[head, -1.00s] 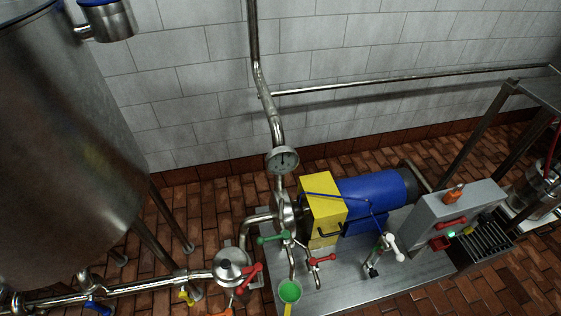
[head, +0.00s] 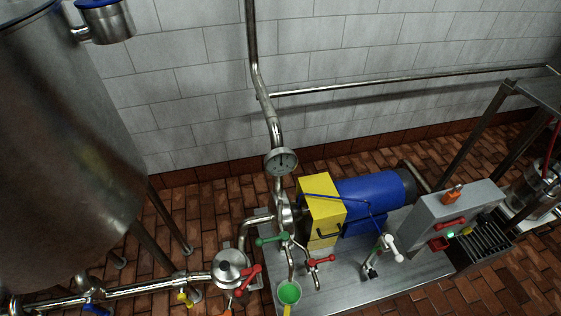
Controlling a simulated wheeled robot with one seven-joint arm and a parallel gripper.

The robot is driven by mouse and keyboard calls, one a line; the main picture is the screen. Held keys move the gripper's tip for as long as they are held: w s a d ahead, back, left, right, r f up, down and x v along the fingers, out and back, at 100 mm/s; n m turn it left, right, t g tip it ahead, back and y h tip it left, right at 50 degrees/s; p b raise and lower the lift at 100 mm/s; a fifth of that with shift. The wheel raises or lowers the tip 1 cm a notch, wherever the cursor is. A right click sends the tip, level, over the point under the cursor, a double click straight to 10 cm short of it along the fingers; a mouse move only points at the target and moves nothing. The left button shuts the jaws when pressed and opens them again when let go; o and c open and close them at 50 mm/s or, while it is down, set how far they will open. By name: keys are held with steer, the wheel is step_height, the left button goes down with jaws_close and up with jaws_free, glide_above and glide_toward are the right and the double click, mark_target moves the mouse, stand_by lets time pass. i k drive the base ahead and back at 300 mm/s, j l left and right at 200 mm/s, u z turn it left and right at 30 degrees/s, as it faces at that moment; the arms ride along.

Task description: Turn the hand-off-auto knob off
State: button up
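A grey control box (head: 430,212) stands at the right end of the steel pump skid. Its sloping face carries a red handle (head: 451,222), a glowing green light (head: 451,235), a red part (head: 438,244) and a small yellow part (head: 467,231). An orange part (head: 453,193) sits on its top. Which of these is the hand-off-auto knob, and its setting, I cannot tell at this size. My gripper is not in view.
A blue motor (head: 372,192) with a yellow guard (head: 321,207) lies left of the box. A white-handled valve (head: 390,247), red and green valve handles, and a gauge (head: 281,161) stand nearby. A large steel tank (head: 60,150) fills the left. A dark metal frame (head: 478,132) stands behind the box.

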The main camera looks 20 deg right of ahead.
mark_target(483, 220)
steer(key=z, duration=1.4)
